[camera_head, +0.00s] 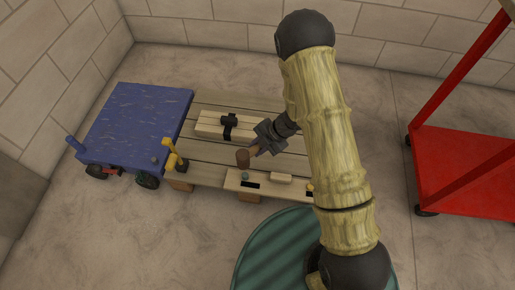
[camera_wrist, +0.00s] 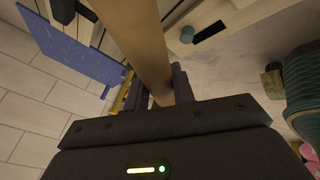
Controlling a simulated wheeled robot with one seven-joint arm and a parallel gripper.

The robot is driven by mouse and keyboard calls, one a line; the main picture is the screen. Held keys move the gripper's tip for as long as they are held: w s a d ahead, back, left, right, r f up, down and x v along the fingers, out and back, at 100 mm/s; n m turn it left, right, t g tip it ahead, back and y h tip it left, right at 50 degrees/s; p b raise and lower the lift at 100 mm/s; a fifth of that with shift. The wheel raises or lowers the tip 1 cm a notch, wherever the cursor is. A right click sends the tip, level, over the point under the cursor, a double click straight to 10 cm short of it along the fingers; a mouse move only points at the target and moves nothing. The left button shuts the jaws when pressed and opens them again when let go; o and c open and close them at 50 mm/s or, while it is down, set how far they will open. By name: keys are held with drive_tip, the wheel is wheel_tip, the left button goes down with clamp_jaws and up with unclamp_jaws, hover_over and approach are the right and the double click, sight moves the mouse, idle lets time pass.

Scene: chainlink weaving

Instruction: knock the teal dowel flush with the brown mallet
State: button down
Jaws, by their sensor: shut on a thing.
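The brown mallet is held above the low wooden table; its head (camera_head: 243,158) is over the front part of the table in the head view. My gripper (camera_head: 264,141) is shut on the mallet's handle, which fills the upper middle of the wrist view (camera_wrist: 140,40) between my fingers (camera_wrist: 158,92). The teal dowel (camera_head: 245,176) is a small round peg standing up from a pale slotted board (camera_head: 268,190) at the table's front edge, just below the mallet head in the picture. The dowel also shows right of the handle in the wrist view (camera_wrist: 187,35). I cannot tell the head's height above it.
A yellow clamp (camera_head: 172,160) stands at the table's left front. A pale block with a black strap (camera_head: 210,124) lies farther back. A small pale block (camera_head: 281,178) is on the slotted board. A blue cart (camera_head: 130,125) is left, a red cart (camera_head: 470,175) right.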

drive_tip(key=shift+d+r+p, duration=0.1)
drive_tip(key=shift+r+p, duration=0.05)
drive_tip(key=shift+p, duration=0.45)
wheel_tip(320, 180, down, 6)
drive_tip(key=b, duration=0.3)
drive_tip(key=shift+r, duration=0.25)
wheel_tip(320, 180, down, 4)
drive_tip(key=shift+s+f+b, duration=0.1)
drive_tip(key=shift+b, duration=1.05)
wheel_tip(320, 180, up, 2)
drive_tip(key=p, duration=0.2)
drive_tip(key=shift+r+p, duration=0.25)
drive_tip(key=shift+p, duration=0.1)
